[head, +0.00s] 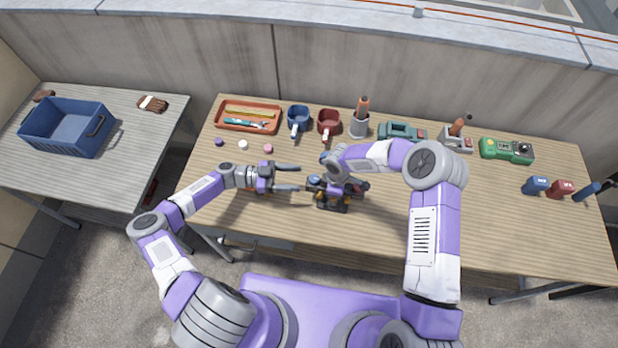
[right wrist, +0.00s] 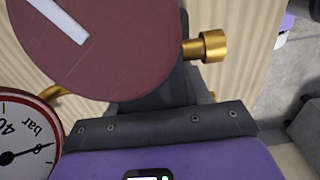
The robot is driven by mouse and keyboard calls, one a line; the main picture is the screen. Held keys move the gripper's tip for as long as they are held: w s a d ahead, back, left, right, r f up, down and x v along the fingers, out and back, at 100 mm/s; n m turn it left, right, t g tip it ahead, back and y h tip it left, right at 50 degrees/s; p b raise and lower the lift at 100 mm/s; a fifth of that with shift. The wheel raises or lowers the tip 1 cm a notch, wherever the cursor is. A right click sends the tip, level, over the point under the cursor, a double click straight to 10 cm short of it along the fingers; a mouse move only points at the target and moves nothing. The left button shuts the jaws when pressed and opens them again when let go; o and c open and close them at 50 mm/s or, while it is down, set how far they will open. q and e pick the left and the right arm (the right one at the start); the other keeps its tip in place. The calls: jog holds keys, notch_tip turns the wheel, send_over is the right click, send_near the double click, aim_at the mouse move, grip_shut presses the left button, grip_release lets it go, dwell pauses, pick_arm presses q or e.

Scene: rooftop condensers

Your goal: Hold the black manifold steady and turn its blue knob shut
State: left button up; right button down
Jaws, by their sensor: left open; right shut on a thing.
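The black manifold (head: 333,205) stands on the wooden table in front of me, partly hidden by my right gripper. Its blue knob (head: 314,181) shows at the left end. A dark red knob (head: 361,186) shows at the right end, and large, with a white bar, in the right wrist view (right wrist: 100,45). That view also shows a brass fitting (right wrist: 208,47) and a gauge (right wrist: 25,142). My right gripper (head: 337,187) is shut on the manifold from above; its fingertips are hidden. My left gripper (head: 301,178) is open and empty, its fingers pointing right, just left of the blue knob.
A green device (head: 506,150) stands farther right. A blue crate (head: 68,128) is on the left table. The table's right front is clear.

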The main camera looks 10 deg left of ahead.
aim_at(309, 177)
pick_arm(q)
jog(key=shift+w+d, duration=0.15)
jog(key=shift+d, duration=1.25)
jog(key=shift+w+d, duration=0.15)
jog(key=shift+d, duration=1.2)
jog(key=c, duration=1)
jog(key=shift+w+f+m+g, duration=0.1)
jog(key=shift+w+m+g, duration=0.1)
jog(key=shift+m+g, duration=0.8)
jog(key=shift+c, duration=0.2)
jog(key=shift+w+m+g, duration=0.1)
jog(key=shift+m+g, duration=0.55)
jog(key=shift+g, duration=0.65)
jog(key=shift+w+m+g, duration=0.1)
jog(key=shift+m+g, duration=0.55)
jog(key=shift+g, duration=0.65)
jog(key=shift+y, duration=0.3)
jog(key=o, duration=1)
jog(key=shift+o, duration=0.2)
